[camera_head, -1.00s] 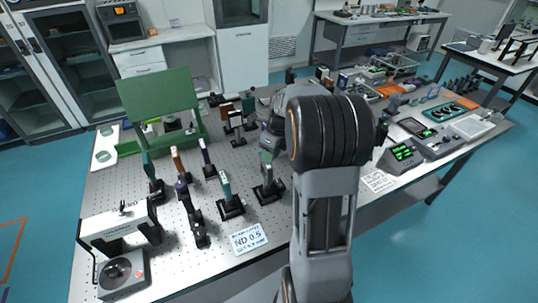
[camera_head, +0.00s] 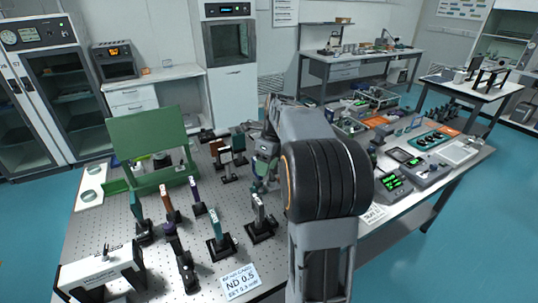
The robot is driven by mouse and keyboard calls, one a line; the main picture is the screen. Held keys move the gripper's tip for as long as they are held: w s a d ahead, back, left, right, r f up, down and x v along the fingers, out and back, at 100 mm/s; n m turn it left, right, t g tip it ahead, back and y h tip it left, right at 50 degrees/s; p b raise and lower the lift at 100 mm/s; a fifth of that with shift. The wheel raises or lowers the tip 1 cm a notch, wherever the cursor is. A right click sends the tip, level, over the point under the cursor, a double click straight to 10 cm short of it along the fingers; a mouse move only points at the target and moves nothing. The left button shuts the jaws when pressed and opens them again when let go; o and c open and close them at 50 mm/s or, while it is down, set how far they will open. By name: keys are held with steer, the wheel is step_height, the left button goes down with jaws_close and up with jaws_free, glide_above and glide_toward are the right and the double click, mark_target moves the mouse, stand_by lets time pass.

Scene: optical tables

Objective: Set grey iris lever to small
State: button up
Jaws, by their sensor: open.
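My gripper (camera_head: 263,172) is partly hidden behind my own arm. It is over the left optical table (camera_head: 120,235), pointing down just behind a grey post-mounted piece (camera_head: 258,210). Its fingertips are small in the picture, and I cannot tell whether they touch anything. I cannot make out the grey iris or its lever for certain. Several post-mounted optics stand to the left, among them a teal one (camera_head: 215,222), a purple one (camera_head: 196,190) and a brown one (camera_head: 167,200).
A green panel stand (camera_head: 148,140) rises at the back left. A white sign marked ND 0.5 (camera_head: 228,282) lies at the front edge. A white bracket (camera_head: 100,270) stands front left. Boxes with green displays (camera_head: 393,183) are right of my arm.

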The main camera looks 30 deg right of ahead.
steer(key=v, duration=0.4)
